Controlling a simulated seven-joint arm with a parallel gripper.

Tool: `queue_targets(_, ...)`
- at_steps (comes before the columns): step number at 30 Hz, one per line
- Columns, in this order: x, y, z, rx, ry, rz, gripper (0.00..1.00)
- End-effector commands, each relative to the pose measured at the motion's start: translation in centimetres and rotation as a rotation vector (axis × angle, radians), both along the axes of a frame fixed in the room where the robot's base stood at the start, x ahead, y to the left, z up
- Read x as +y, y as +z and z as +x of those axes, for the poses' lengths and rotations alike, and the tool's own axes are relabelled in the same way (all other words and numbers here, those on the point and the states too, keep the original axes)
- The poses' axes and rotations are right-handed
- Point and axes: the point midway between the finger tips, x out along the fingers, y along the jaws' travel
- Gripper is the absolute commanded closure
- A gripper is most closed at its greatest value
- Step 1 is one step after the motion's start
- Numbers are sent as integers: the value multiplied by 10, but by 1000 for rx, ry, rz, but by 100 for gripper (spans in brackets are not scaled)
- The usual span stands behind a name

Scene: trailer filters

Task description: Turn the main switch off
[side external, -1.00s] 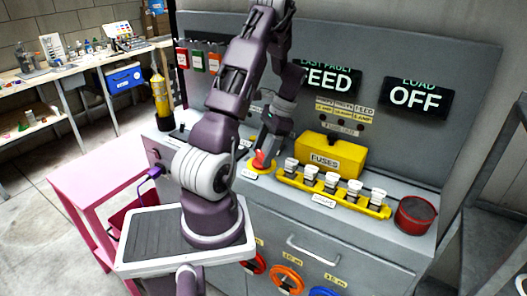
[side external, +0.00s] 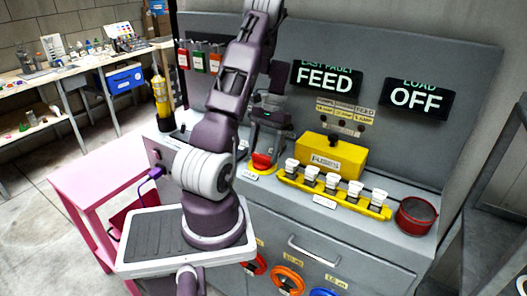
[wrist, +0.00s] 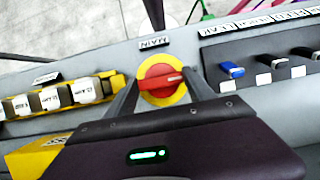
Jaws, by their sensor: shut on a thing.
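The main switch is a red rotary handle (wrist: 160,80) on a round yellow plate (wrist: 161,67), with a MAIN label (wrist: 154,42) beside it in the wrist view. The handle lies crosswise in that view. It also shows as a red knob (side external: 262,160) on the grey bench top in the side view. My gripper (wrist: 161,88) is over the switch, its two fingers on either side of the red handle, shut on it. In the side view my gripper (side external: 263,150) comes down from above, close to upright, and partly hides the switch.
A yellow FUSES box (side external: 332,155) and a yellow rack (side external: 334,191) of several white-topped fuses stand right of the switch. A red pot (side external: 415,215) sits farther right. Displays read FEED (side external: 325,79) and OFF (side external: 416,98).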

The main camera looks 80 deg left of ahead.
Motion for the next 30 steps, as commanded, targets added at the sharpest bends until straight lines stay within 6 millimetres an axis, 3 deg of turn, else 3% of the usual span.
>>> queue_targets(15, 1, 0, 1, -2, 17, 3, 79)
queue_targets(16, 1, 1, 1, -2, 17, 3, 32)
queue_targets(18, 1, 0, 1, -2, 16, 2, 19)
queue_targets(27, 0, 1, 0, -1, 15, 2, 16)
queue_targets(30, 4, 10, 4, -3, 14, 4, 16)
